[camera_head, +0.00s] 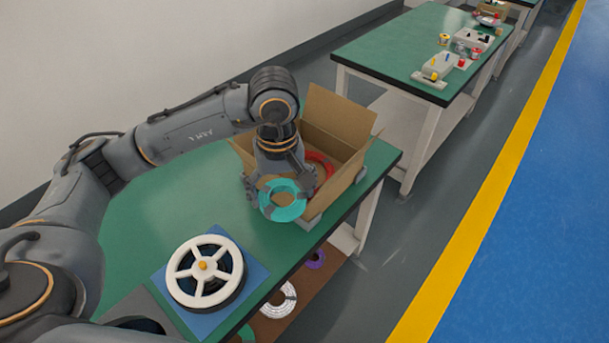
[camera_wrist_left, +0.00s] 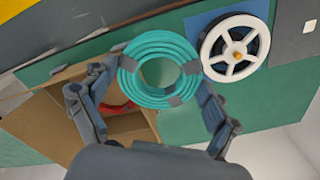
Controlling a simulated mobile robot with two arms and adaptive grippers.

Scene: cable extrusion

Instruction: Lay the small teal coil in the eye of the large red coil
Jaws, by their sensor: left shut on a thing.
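My left gripper (camera_head: 283,187) is shut on the small teal coil (camera_head: 282,208) and holds it at the near side of the open cardboard box (camera_head: 349,167). In the left wrist view the teal coil (camera_wrist_left: 160,56) sits between the two fingers, with grey bands around it. The large red coil (camera_head: 319,165) lies inside the box, partly hidden by my gripper and the box wall. Only a red arc of it (camera_wrist_left: 118,106) shows in the left wrist view, so its eye is mostly hidden. My right gripper is not in view.
A white-spoked reel (camera_head: 204,273) stands on a blue mat on the green table (camera_head: 150,212). White and purple coils (camera_head: 279,300) lie on a lower shelf. The raised box flap (camera_head: 338,116) stands behind my gripper. Another green bench (camera_head: 405,45) with small parts stands farther back.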

